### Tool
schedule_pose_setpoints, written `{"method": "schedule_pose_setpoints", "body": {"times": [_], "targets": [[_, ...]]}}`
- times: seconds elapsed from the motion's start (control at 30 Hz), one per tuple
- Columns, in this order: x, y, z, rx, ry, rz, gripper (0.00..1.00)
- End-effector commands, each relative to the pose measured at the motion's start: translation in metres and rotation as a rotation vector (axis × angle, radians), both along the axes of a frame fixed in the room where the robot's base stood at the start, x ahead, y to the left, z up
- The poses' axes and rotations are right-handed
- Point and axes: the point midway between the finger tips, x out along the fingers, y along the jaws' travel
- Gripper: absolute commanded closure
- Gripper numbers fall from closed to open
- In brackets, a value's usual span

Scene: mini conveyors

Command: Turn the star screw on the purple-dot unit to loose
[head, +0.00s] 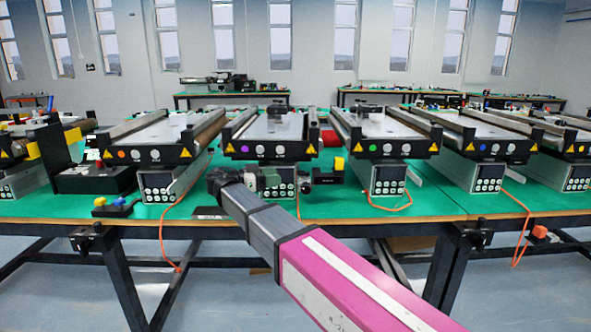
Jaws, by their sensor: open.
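The purple-dot unit (270,129) is a mini conveyor near the middle of the head view, with a purple dot (245,149) on its black front plate. Pale round fittings (279,150) sit to the right of the dot; they are too small to tell which is the star screw or how it is turned. My arm reaches in from the lower right, and my gripper (268,181) is just below and in front of this plate. It is open, with nothing visibly held. It covers part of the keypad box (286,172) under the unit. Its fingertips are hard to make out.
A black block with a yellow knob (338,163) is close right of my gripper. Orange cables (390,207) hang near the table's front edge.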

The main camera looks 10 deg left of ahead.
Motion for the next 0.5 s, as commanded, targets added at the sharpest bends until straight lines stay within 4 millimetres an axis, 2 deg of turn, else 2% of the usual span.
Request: {"method": "schedule_pose_setpoints", "body": {"times": [0.17,0.5], "targets": [[0.001,-0.004,0.002,0.0,-0.013,-0.001,0.46],[0.026,-0.052,0.002,0.0,-0.013,-0.002,0.46]]}}
